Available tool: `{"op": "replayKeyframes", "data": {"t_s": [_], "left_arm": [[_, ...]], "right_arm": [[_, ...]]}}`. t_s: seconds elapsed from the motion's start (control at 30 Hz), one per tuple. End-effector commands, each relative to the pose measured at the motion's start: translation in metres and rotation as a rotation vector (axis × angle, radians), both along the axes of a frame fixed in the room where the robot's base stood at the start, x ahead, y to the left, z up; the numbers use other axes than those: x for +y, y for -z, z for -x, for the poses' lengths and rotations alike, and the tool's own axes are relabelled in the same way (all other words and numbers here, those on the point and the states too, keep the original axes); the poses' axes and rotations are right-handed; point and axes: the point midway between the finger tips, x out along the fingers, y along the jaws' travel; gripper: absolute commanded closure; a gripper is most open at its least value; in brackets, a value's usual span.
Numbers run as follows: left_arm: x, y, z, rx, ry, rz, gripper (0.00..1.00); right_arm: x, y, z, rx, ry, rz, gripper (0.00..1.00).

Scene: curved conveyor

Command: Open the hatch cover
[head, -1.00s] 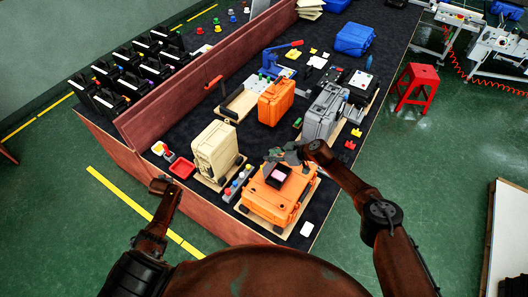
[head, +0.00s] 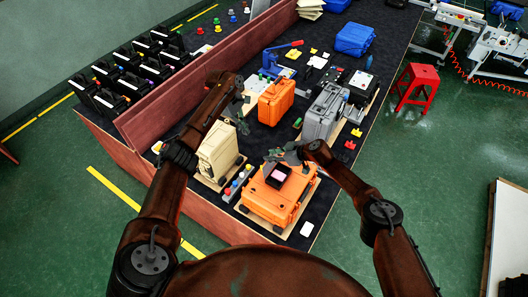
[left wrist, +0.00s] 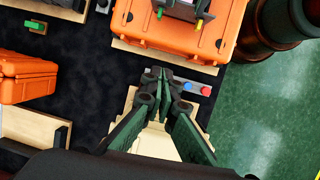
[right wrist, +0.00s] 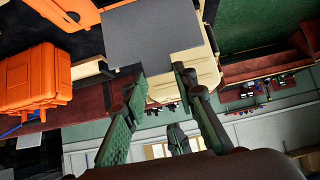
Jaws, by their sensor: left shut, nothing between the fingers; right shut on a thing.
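The orange case (head: 268,208) stands on a board at the table's near end. A black-framed box with a pink inside (head: 278,176) is on its top; part of the case also shows in the left wrist view (left wrist: 180,35). My right gripper (head: 287,156) is at the box's far edge. In the right wrist view a dark grey flat panel (right wrist: 150,35), apparently the hatch cover, is at its fingertips, and it is shut on that panel. My left gripper (head: 242,113) is shut and empty above the beige case (head: 216,152), with its fingertips (left wrist: 162,78) apart from the hatch.
A button strip (head: 237,184) stands between the beige and near orange cases. A second orange case (head: 276,102) and a grey case (head: 322,110) stand farther back. A red-brown wall (head: 190,85) bounds the table's left side.

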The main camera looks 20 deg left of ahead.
Motion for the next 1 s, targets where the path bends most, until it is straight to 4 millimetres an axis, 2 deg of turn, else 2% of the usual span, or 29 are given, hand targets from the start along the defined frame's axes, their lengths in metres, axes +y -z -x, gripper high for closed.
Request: {"op": "replayKeyframes", "data": {"t_s": [0.03, 0.1, 0.27, 0.73, 1.0], "left_arm": [[-0.011, -0.005, 0.004, 0.032, 0.01, 0.006, 1.0], [-0.022, -0.008, 0.01, 0.068, 0.017, 0.011, 1.0], [-0.032, 0.0, 0.015, 0.095, 0.022, 0.015, 1.0], [-0.064, 0.085, 0.021, 0.091, 0.023, 0.016, 1.0], [-0.095, 0.079, 0.027, 0.088, 0.023, 0.014, 1.0]], "right_arm": [[-0.002, 0.003, 0.0, 0.001, 0.0, 0.005, 1.0], [-0.003, 0.003, 0.0, 0.001, 0.0, 0.005, 1.0], [-0.003, 0.003, 0.0, 0.001, 0.0, 0.006, 1.0], [-0.003, 0.004, 0.0, 0.001, 0.0, 0.006, 1.0], [-0.003, 0.004, 0.0, 0.001, 0.0, 0.006, 1.0]]}}
